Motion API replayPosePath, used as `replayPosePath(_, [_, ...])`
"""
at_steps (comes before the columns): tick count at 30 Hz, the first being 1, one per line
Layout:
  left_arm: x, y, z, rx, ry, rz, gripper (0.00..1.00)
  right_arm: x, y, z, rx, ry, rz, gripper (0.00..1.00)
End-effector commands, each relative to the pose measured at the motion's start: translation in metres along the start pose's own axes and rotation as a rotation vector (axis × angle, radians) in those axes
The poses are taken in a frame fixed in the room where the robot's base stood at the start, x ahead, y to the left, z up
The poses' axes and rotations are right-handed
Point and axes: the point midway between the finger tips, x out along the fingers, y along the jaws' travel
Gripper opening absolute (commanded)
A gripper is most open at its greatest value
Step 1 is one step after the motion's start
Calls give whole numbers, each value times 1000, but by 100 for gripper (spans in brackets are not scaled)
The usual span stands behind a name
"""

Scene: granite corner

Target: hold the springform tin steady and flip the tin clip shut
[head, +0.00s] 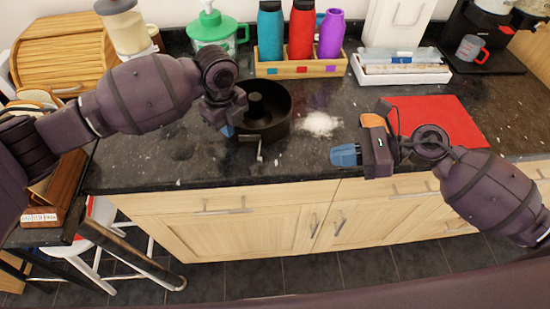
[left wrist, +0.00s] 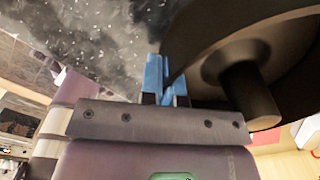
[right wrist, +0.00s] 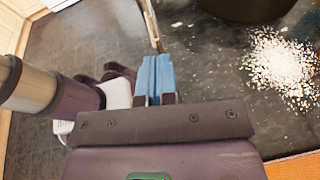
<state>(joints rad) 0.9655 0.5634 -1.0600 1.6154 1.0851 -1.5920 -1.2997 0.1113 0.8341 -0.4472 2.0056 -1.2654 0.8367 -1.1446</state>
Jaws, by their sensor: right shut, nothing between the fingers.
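The dark springform tin (head: 283,127), with a tube in its middle, stands upright on the worktop; its dark inside also fills the upper right of the left wrist view (left wrist: 255,52). The grey tin clip (head: 259,152) stands out from the tin's front wall, its lever away from the wall. My left gripper (head: 228,130) is at the tin's left side, its blue fingers (left wrist: 167,80) closed on the tin's wall. My right gripper (head: 332,155) is shut and empty, right of the clip and apart from it; its blue fingers (right wrist: 153,78) lie together.
White powder (head: 319,123) lies right of the tin. A red mat (head: 450,118) is beside my right arm. A wooden rack (head: 330,67) with several bottles and a green-lidded jug (head: 212,30) stand behind. The worktop's front edge is close before the tin.

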Motion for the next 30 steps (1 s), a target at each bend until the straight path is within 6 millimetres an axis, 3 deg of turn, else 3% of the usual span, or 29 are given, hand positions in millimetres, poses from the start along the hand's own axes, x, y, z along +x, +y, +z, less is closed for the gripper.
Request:
replayPosePath(17, [0,0,0,0,0,-1,0,3,0,0,-54,0,2,0])
replayPosePath(23, [0,0,0,0,0,-1,0,25,0,1,-56,-2,3,0])
replayPosePath(30, [0,0,0,0,0,-1,0,67,0,1,-54,-2,3,0])
